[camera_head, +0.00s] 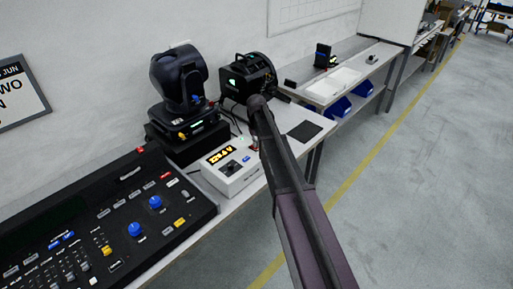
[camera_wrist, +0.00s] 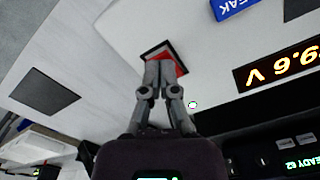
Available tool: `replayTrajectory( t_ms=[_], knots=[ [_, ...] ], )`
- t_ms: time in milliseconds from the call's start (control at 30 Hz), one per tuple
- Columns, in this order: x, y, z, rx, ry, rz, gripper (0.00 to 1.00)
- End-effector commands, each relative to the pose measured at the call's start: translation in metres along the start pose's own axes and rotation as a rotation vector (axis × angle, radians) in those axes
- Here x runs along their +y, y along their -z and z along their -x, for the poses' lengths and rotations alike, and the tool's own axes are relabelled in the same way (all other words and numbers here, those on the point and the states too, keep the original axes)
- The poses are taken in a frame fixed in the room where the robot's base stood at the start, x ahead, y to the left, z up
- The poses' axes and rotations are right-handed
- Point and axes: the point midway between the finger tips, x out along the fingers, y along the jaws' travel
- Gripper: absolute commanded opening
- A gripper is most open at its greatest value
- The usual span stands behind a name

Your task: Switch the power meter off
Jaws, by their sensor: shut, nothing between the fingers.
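The power meter (camera_head: 231,168) is a white box on the bench with a lit orange voltage display (camera_head: 220,155). In the wrist view its display (camera_wrist: 278,69) is upside down, lit and partly cut off, ending in "9.6 V". A red rocker switch (camera_wrist: 180,64) in a black frame sits on its white top face. My gripper (camera_wrist: 163,66) is shut and empty, with its fingertips over the switch and covering much of it. I cannot tell whether they touch it. In the head view my arm hides most of the gripper and the meter's right end.
A black lighting console (camera_head: 95,225) stands left of the meter. A moving-head light (camera_head: 180,85) and a black par can (camera_head: 248,75) stand behind it. A dark mat (camera_head: 304,131) lies to the right on the bench. The floor (camera_head: 430,180) at the right is clear.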

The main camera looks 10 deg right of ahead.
Motion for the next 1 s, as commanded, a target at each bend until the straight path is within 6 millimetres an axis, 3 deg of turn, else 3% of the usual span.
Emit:
replayTrajectory(
  t_ms=[467, 1000],
  knots=[
    [0.0, 0.0, -0.003, 0.0, 0.0, 0.0, 0.0],
    [0.0, 0.0, 0.025, 0.0, 0.0, 0.0, 0.0]
  ],
)
